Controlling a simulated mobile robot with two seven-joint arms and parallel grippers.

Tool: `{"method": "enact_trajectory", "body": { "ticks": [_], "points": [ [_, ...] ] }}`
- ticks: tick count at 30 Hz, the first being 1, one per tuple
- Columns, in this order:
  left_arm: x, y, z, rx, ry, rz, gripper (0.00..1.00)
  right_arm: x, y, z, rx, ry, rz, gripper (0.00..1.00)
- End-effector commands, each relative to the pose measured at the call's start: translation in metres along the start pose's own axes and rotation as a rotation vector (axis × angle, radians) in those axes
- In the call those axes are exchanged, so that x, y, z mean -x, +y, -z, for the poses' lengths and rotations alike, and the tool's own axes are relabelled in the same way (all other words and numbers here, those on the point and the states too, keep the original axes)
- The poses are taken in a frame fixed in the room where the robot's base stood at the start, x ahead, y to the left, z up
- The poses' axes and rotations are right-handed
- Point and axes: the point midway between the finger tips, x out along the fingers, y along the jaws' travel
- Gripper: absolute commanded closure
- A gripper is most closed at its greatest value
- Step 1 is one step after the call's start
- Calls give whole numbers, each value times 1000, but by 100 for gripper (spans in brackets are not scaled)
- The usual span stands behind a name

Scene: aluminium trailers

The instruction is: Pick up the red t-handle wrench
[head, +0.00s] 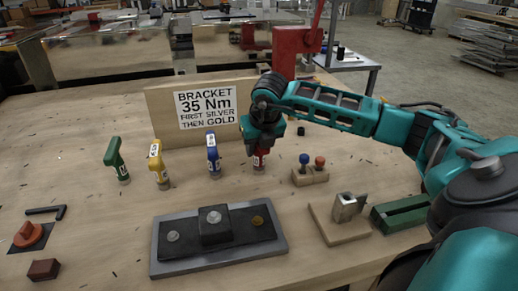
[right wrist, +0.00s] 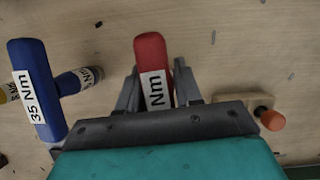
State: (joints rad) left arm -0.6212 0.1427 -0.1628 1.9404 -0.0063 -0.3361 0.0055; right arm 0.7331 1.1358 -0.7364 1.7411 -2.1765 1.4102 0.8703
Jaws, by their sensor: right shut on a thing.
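The red t-handle wrench (head: 259,158) stands upright at the right end of a row of wrenches, mostly hidden by my right gripper in the head view. In the right wrist view the red handle (right wrist: 152,68) with its "Nm" label lies between the two fingers. My right gripper (head: 262,140) comes from above and is shut on the red wrench. I cannot tell whether the wrench is clear of the table. My left gripper is not in view.
A blue wrench (head: 213,156) stands close to the left, then yellow (head: 157,163) and green (head: 116,160) ones. A sign board (head: 165,131) stands behind. A bracket plate (head: 250,264) lies in front, and a small wooden holder (head: 311,176) is at the right.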

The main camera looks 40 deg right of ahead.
Motion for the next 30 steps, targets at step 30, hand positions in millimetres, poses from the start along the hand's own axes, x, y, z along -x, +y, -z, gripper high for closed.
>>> {"method": "enact_trajectory", "body": {
  "ticks": [30],
  "points": [
    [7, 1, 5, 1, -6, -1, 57, 151, 1, -64, -2, -7, -4, 100]
  ]
}}
